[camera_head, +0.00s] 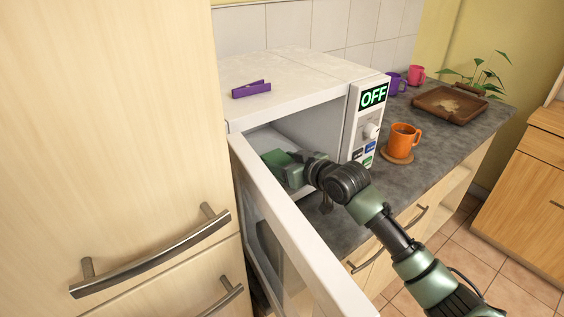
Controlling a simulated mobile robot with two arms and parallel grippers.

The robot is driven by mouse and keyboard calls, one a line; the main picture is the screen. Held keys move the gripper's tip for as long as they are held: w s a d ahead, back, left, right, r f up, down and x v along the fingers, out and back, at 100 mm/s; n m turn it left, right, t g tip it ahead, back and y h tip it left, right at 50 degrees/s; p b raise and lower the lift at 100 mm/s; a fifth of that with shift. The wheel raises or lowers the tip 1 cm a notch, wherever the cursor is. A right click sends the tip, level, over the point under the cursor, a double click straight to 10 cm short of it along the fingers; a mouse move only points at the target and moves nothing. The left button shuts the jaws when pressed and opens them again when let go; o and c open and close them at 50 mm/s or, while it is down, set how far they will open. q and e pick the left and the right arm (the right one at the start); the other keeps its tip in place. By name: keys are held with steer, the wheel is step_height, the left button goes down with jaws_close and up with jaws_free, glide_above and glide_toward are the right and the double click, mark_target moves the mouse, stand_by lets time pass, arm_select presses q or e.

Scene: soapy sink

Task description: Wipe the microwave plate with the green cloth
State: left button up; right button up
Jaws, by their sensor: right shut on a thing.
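The white microwave (300,75) stands on the counter with its door (290,230) swung open toward me. My right gripper (284,168) reaches into the opening from the right. It is shut on a green thing at its tip, which I take to be the green cloth (274,157); the cloth is small in view and close in colour to my arm. The microwave plate cannot be made out clearly; the gripper, the door and the shaded interior hide its place, so contact with the cloth cannot be told. My left gripper is not in view.
A purple clip-like object (251,89) lies on top of the microwave. An orange mug (404,140) stands on a coaster to the right. Purple (396,84) and pink (416,74) mugs and a brown tray (450,104) are farther back. A tall cabinet (110,130) fills the left.

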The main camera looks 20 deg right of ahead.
steer(key=shift+f, duration=0.6)
steer(key=shift+w, duration=0.1)
